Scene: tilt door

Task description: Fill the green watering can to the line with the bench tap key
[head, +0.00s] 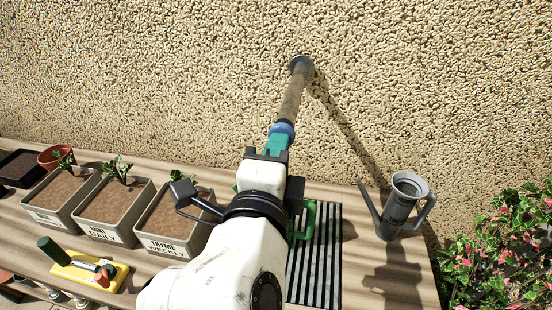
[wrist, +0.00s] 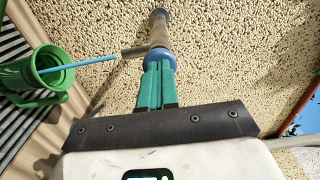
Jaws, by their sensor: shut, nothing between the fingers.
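The green watering can (wrist: 38,92) stands on the striped grate, at the left of the wrist view. In the head view my arm hides most of it; its green handle (head: 309,222) shows. A tap pipe (head: 293,95) comes out of the wall and ends in a blue collar (wrist: 161,60). Its short spout (wrist: 133,51) points left in the wrist view, and a thin blue stream (wrist: 90,63) runs from it to the can's mouth. My gripper (wrist: 157,72) is shut and empty, its teal fingertips at the blue collar; I cannot tell whether they touch. The water level, line and a separate key cannot be made out.
A grey watering can (head: 402,205) stands on the bench right of the striped grate (head: 325,250). Labelled planters (head: 113,210) and a yellow tray (head: 88,272) with tools are at left. A flowering bush (head: 505,245) is at right. The wall (head: 430,80) is close behind.

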